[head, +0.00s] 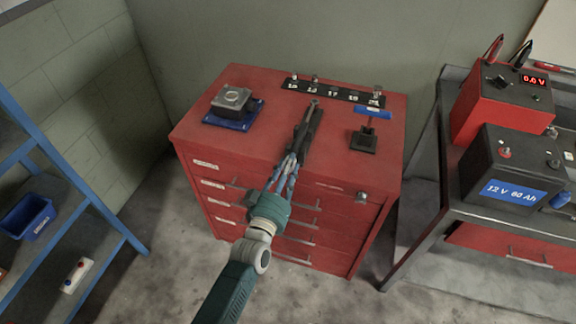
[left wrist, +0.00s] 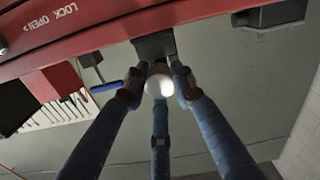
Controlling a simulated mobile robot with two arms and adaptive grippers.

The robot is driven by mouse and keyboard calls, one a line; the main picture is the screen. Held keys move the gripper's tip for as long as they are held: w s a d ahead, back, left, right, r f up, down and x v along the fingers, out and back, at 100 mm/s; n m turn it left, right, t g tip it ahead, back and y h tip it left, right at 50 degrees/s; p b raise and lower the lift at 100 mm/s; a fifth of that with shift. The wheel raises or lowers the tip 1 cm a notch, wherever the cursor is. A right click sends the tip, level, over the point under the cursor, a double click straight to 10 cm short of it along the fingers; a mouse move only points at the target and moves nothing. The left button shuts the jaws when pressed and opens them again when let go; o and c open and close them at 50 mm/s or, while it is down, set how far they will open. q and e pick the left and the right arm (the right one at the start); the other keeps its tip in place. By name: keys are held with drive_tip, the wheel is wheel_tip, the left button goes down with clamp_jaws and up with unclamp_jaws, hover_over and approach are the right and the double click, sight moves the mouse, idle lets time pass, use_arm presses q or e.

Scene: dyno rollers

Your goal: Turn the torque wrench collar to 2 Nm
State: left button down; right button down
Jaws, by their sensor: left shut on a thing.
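The torque wrench (head: 312,112) lies on a dark cradle on top of the red tool cabinet (head: 215,140), its near end pointing toward me. My left gripper (head: 291,160) reaches in from the front at the cabinet's front edge, its fingers closed around the wrench's near end. In the left wrist view, the left gripper's (left wrist: 158,78) fingers surround a pale round end (left wrist: 160,84), the handle end where the collar would be. The fingers hide most of the collar, and no scale marking can be read. My right gripper is not in view.
A rack with several numbered sockets (head: 332,91) stands behind the wrench. A blue-handled tool on a black stand (head: 364,139) is to the right, a grey block on a blue base (head: 232,112) to the left. A battery (head: 515,170) and red power supply (head: 500,98) occupy the right bench.

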use_arm(q)
drive_tip(key=shift+f, duration=0.15)
idle(0.4)
drive_tip(key=c, duration=1.4)
unclamp_jaws()
drive_tip(key=v, duration=1.2)
